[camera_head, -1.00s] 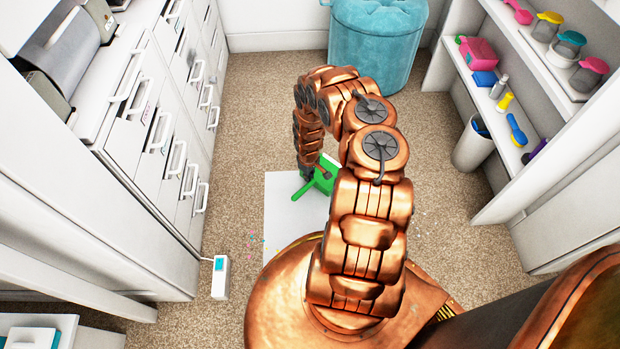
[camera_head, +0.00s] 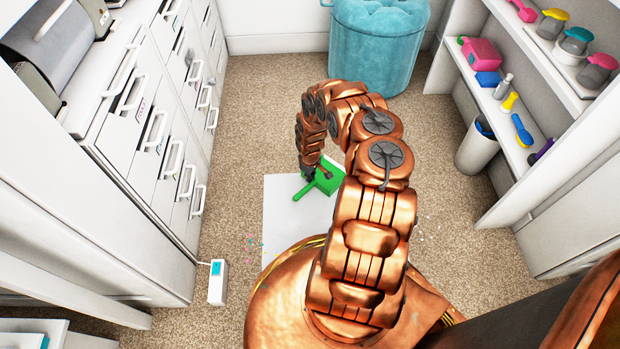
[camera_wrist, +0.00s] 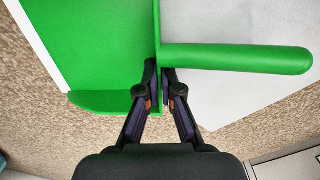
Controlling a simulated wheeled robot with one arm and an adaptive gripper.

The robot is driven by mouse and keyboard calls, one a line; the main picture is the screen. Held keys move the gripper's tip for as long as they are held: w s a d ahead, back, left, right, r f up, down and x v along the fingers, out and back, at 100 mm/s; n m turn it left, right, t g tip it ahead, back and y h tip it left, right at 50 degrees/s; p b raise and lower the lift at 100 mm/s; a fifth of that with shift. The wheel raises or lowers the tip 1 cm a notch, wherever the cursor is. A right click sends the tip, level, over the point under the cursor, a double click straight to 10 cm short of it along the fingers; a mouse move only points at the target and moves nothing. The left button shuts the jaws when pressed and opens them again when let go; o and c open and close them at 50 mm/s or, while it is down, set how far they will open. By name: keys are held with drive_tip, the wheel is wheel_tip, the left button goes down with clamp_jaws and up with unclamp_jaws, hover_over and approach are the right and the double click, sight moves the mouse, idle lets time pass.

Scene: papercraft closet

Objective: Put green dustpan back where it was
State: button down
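The green dustpan (camera_head: 325,177) shows in the head view over the white sheet on the floor, its handle pointing left and toward me. It fills the upper left of the wrist view (camera_wrist: 110,45), with its handle (camera_wrist: 240,58) reaching right. My gripper (camera_wrist: 160,76) has its two fingers close together on either side of the dustpan's thin back wall, near the handle's base. The fingers look shut on that wall. My arm hides part of the sheet. I cannot tell whether the dustpan touches the sheet or hangs just above it.
The white sheet (camera_head: 283,225) lies on brown carpet, with small colored scraps (camera_head: 254,246) left of it. A small white box (camera_head: 217,282) stands near the left drawers (camera_head: 150,130). A teal pouf (camera_head: 378,45) is at the back. Right shelves (camera_head: 520,80) hold several items; a white bin (camera_head: 476,148) stands below.

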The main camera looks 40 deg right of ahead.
drive_tip(key=c, duration=1.8)
unclamp_jaws()
drive_tip(key=shift+f, duration=0.15)
drive_tip(key=o, duration=0.5)
